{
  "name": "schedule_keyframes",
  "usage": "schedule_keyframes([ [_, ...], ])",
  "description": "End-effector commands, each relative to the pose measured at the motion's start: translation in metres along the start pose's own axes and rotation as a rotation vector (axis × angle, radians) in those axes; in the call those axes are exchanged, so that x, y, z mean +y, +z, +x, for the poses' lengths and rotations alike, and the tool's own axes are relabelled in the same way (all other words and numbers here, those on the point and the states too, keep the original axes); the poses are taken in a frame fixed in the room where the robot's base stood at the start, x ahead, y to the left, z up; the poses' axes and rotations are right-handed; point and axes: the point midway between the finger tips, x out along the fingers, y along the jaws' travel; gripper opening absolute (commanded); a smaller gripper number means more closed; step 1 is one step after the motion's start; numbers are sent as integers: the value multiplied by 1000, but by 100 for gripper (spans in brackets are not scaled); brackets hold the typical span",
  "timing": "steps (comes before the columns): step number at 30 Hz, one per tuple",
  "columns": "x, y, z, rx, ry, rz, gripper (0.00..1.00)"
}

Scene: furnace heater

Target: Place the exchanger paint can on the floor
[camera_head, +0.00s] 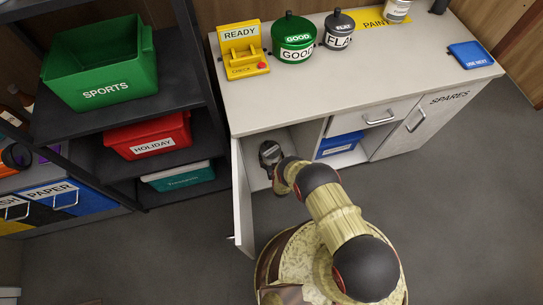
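A pale can (397,10) stands on a yellow mat marked PAINT (366,22) at the back of the counter. It is cut by the top edge, and its label is too small to read, so I cannot tell whether it is the exchanger paint can. My gripper (269,155) is at the open left compartment of the cabinet under the counter. Its fingers are small and dark, and I cannot tell whether they are open or hold anything. The grey floor (455,215) is bare to the right of my base.
The cabinet door (242,195) stands open left of my arm. The counter (375,75) bears a green GOOD pot (293,40), a dark FLAT pot (339,30), a yellow READY stand (242,48) and a blue tray (470,55). A black shelf with bins stands left.

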Motion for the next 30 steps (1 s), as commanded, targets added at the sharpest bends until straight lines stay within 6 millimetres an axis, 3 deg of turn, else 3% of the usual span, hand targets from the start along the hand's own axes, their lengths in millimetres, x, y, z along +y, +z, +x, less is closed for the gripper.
schedule_keyframes([
  [3,0,12,7,5,0,0,15],
  [15,0,13,7,5,0,1,15],
  [16,0,18,5,-3,0,0,77],
  [25,0,17,5,-3,0,0,94],
  [30,0,17,5,-3,0,0,94],
])
